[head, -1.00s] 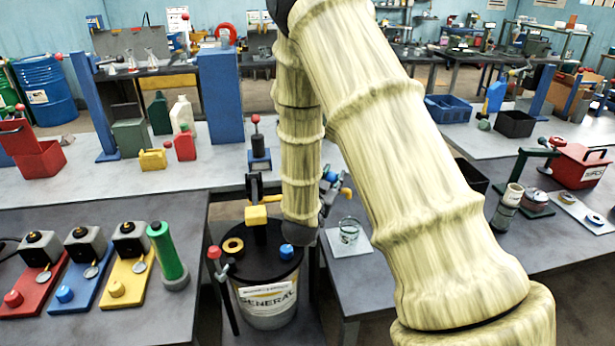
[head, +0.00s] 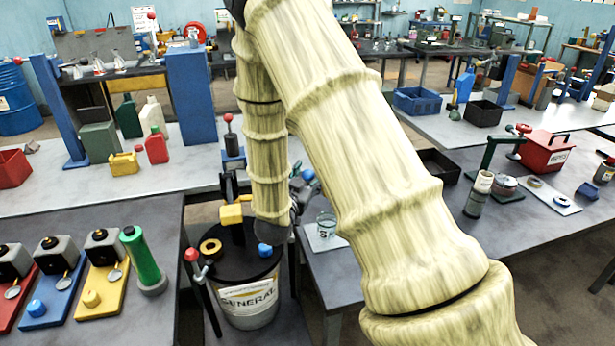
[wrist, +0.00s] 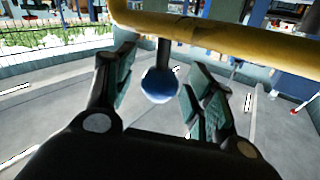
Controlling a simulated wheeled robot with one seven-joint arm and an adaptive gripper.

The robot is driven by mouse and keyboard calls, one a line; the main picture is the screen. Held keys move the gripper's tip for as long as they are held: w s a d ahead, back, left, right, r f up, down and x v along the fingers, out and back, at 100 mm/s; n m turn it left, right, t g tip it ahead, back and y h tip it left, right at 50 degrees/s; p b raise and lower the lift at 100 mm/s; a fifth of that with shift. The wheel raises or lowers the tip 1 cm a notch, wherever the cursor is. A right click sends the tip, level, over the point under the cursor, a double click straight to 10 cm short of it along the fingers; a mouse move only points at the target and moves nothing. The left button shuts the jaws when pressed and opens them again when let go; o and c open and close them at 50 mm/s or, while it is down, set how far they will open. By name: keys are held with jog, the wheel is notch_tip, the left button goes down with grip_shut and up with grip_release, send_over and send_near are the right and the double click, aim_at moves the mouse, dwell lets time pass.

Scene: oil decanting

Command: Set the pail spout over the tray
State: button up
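The pail (head: 250,303), light with a dark lid and a "GENERAL" label, stands low between the tables. A yellow block (head: 232,214) sits on its pump. In the wrist view a thick yellow pipe (wrist: 215,35), apparently the spout, crosses the top, with a blue ball knob (wrist: 160,85) below it. My gripper (wrist: 158,90) is open, its fingers on either side of the knob with gaps visible. In the head view my arm hides most of the spout and gripper. A flat pale tray (head: 318,244) with a glass beaker (head: 326,226) lies right of the pail.
A front-left table holds red, blue and yellow stands (head: 104,275) and a green cylinder (head: 143,260). The right table holds a dark cylinder (head: 478,195) and a red box (head: 546,152).

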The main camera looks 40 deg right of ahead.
jog(key=shift+r, duration=5)
